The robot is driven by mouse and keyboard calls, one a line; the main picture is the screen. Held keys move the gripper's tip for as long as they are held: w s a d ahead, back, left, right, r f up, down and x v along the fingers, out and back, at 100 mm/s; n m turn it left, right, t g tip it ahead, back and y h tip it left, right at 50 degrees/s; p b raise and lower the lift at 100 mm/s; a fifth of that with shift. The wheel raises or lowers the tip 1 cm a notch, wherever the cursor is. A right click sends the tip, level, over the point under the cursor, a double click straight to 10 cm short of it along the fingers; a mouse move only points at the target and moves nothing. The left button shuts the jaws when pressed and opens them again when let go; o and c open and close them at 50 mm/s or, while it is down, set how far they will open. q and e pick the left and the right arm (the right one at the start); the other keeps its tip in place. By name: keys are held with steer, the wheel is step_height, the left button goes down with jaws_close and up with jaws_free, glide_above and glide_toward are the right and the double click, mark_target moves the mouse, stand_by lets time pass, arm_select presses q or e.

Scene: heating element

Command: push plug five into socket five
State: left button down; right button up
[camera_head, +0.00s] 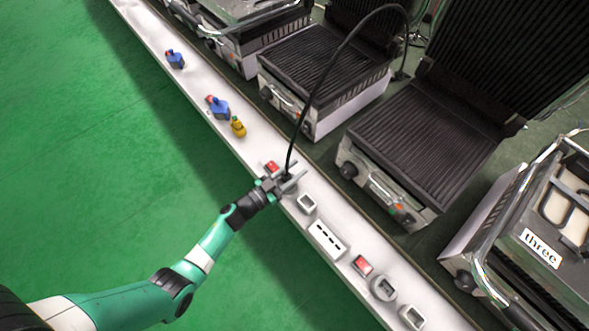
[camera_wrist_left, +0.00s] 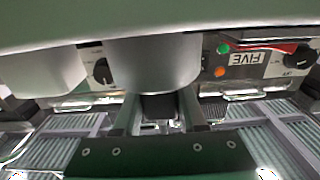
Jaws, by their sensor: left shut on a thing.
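My left gripper (camera_head: 292,178) is at the white ledge (camera_head: 262,157), in the middle of the head view. It is shut on a dark plug, at the end of a black cable (camera_head: 325,78) that arches up from the gripper to a grill. In the left wrist view the dark plug (camera_wrist_left: 160,106) sits between the fingers of the gripper (camera_wrist_left: 160,118), right by a big grey round housing (camera_wrist_left: 155,65). The plug's front is hidden, so I cannot tell whether it is in a socket. An upside-down "FIVE" label (camera_wrist_left: 247,59) shows on a panel. My right gripper is not in view.
A red switch (camera_head: 272,167), a grey square socket (camera_head: 307,203), a white slotted strip (camera_head: 327,240) and a round socket (camera_head: 383,288) line the ledge. Blue plugs (camera_head: 218,107) and a yellow plug (camera_head: 238,127) stand farther up. Grills (camera_head: 420,140) stand behind; the green floor in front is clear.

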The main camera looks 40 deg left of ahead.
arm_select(q)
steer(key=shift+f+b, duration=0.3)
steer(key=shift+f, duration=0.1)
steer(key=shift+c, duration=1.9)
jaws_free()
steer(key=s+a+p, duration=0.1)
steer(key=s+p, duration=0.4)
steer(key=s, duration=0.6)
steer(key=shift+s, duration=0.3)
